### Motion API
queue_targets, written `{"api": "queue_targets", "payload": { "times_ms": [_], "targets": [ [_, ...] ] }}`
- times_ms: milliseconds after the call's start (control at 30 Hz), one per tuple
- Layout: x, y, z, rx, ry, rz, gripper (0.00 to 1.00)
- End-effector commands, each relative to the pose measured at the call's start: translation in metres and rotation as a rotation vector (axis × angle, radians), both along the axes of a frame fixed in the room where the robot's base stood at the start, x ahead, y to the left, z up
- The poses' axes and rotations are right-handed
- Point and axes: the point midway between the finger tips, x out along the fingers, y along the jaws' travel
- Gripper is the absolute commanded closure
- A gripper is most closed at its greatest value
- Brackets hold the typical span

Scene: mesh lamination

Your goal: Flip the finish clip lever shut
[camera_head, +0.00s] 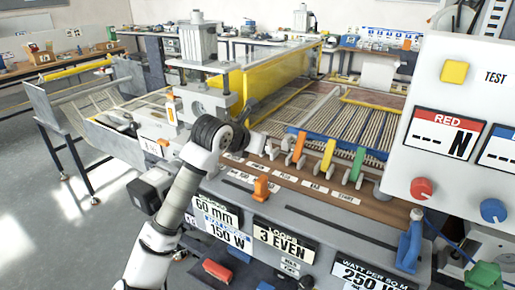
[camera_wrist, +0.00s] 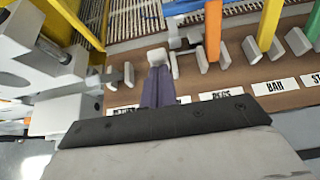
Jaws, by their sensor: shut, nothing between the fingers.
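A row of clips runs along the brown strip (camera_head: 300,178). An orange lever (camera_wrist: 213,30), a yellow lever (camera_wrist: 268,25) and a green lever (camera_wrist: 310,20) stand up from it; the green lever also shows in the head view (camera_head: 356,165). My gripper (camera_wrist: 160,72) is shut and empty at the left end of the row, beside pale clip blocks (camera_wrist: 126,74). A pale block (camera_wrist: 158,57) shows at the fingertips; I cannot tell if they touch. The leftmost label (camera_wrist: 122,110) is partly hidden by my gripper, so the finish clip cannot be read.
A control box (camera_head: 460,130) with knobs stands at the right. A lower orange lever (camera_head: 261,187) sits on the front edge. Grey machine parts (camera_wrist: 60,60) crowd the left of the wrist view. Behind the clips lies the rod bed (camera_head: 310,105).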

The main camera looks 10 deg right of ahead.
Motion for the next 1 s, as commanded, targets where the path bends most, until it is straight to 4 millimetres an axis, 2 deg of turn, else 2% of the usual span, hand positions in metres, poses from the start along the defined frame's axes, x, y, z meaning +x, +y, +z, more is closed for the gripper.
{"api": "queue_targets", "payload": {
  "times_ms": [367, 1000],
  "targets": [
    [0.004, -0.016, 0.011, 0.0, -0.005, 0.0, 1.0],
    [0.036, -0.048, 0.027, 0.02, 0.016, 0.001, 1.0]
  ]
}}
